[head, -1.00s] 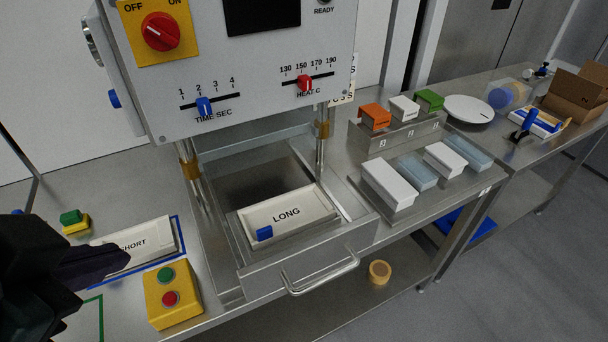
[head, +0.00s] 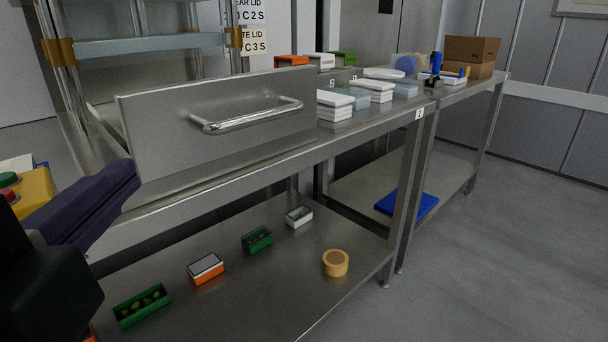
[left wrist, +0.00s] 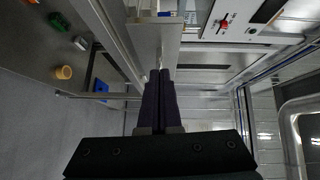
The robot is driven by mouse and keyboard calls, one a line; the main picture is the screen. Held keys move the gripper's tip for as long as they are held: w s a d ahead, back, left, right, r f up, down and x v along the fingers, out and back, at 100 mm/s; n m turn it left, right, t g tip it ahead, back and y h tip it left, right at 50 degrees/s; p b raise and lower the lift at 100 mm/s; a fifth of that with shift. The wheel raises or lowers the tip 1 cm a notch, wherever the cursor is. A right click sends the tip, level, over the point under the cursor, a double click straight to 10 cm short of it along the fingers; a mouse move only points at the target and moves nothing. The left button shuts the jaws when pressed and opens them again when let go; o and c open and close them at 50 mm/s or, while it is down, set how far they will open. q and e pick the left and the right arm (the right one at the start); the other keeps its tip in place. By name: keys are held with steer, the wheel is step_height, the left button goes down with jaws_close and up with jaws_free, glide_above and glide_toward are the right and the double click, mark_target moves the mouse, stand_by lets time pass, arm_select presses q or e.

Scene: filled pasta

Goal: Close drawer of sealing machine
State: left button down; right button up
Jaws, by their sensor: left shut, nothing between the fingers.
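The sealing machine's drawer shows its metal front panel (head: 170,125) with a bar handle (head: 245,115) in the head view. The panel stands forward of the machine's posts (head: 62,75), near the bench's front edge, so the drawer is out. In the left wrist view the shut fingers (left wrist: 159,76) point toward the machine. My right gripper is not in view.
A yellow button box (head: 30,190) is close to my left gripper. White and blue trays (head: 345,100) stand on the bench right of the drawer. The lower shelf holds small tubs and a tan roll (head: 336,262). The floor (head: 490,260) in front is clear.

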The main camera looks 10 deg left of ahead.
arm_select(q)
step_height(320, 180, down, 2)
steer(key=d+f+m+h+b, duration=0.1)
steer(key=d+b, duration=0.1)
steer(key=p, duration=0.3)
glide_toward(185, 135)
steer(key=w+d, duration=0.3)
steer(key=a, duration=0.1)
steer(key=w+a, duration=0.2)
steer(key=shift+w+f+m+t, duration=0.2)
steer(key=shift+f+m+t, duration=0.1)
steer(key=shift+t, duration=0.1)
steer(key=shift+w+a, duration=0.25)
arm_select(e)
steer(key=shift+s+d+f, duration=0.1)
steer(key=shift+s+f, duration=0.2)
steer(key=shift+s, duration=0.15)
